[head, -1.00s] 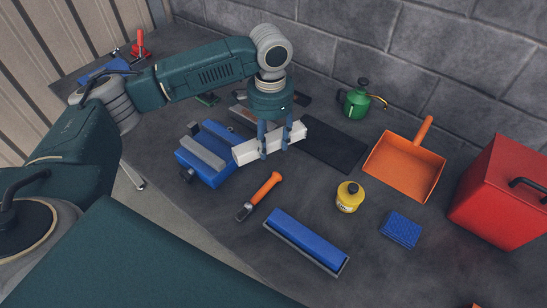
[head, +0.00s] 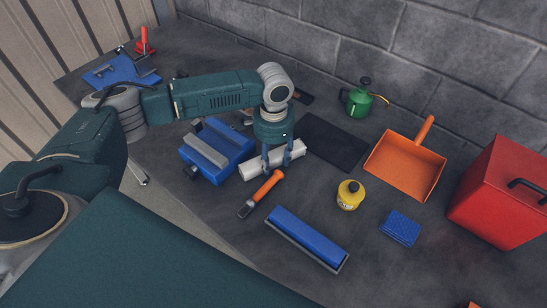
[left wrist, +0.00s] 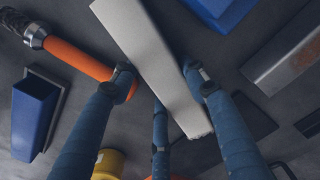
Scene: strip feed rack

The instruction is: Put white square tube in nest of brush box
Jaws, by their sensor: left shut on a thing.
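The white square tube (head: 258,170) is held by my left gripper (head: 277,164), whose fingers close on its sides. The tube lies level, low over the table; I cannot tell whether it touches it. In the left wrist view the tube (left wrist: 150,60) runs slantwise between the fingers (left wrist: 162,78). A long blue box with a grey edge (head: 305,240) stands at the front, apart from the tube; it also shows in the left wrist view (left wrist: 36,112). I cannot tell for sure that it is the brush box. My right gripper is not in view.
An orange-handled tool (head: 262,193) lies just in front of the tube. A blue block with a grey bar (head: 215,152) stands left of it.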

